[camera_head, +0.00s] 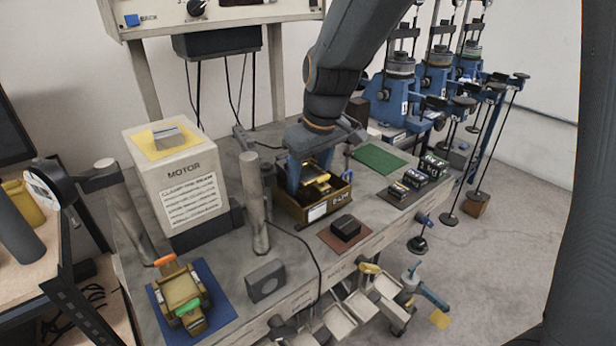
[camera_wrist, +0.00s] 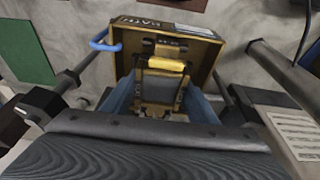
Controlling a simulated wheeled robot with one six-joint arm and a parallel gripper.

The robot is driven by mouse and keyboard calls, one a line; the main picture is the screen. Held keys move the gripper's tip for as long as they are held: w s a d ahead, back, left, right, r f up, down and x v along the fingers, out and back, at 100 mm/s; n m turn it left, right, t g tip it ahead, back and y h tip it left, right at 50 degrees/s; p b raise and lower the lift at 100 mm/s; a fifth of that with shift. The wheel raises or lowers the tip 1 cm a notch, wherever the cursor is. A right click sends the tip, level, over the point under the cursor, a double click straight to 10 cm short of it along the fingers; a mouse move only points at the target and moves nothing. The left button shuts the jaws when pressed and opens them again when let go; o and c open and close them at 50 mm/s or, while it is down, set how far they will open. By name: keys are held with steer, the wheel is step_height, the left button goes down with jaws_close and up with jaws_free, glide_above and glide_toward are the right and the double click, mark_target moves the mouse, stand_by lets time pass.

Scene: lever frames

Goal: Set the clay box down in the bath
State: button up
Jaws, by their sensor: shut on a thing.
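The clay box (camera_head: 318,186), a small dark and brass box with a yellow bar, is between the jaws of my gripper (camera_head: 308,188). In the wrist view the box (camera_wrist: 160,90) shows between the two blue fingers of my gripper (camera_wrist: 160,108), which is shut on it. The bath (camera_head: 325,212) is a brass-coloured open tray with a label on its front, and it also shows in the wrist view (camera_wrist: 208,60). The clay box is over or inside the bath's opening, within its walls. Whether its underside touches the bath floor is hidden.
A motor housing (camera_head: 178,183) and a grey post (camera_head: 254,205) stand left of the bath. A black block (camera_head: 346,226) lies on a brown mat in front. A green mat (camera_head: 379,158) and several small tins (camera_head: 420,175) are to the right. A brass carriage (camera_head: 181,295) sits on a blue mat.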

steer(key=shift+s+d+f, duration=0.1)
steer(key=shift+s+f, duration=0.15)
steer(key=shift+f, duration=0.35)
steer(key=o, duration=1.4)
steer(key=shift+w+r, duration=0.1)
steer(key=shift+r, duration=0.4)
steer(key=v, duration=0.5)
steer(key=b+v, duration=0.1)
steer(key=v, duration=0.2)
steer(key=shift+w+d, duration=0.1)
steer(key=shift+w, duration=0.2)
steer(key=shift+s, duration=0.1)
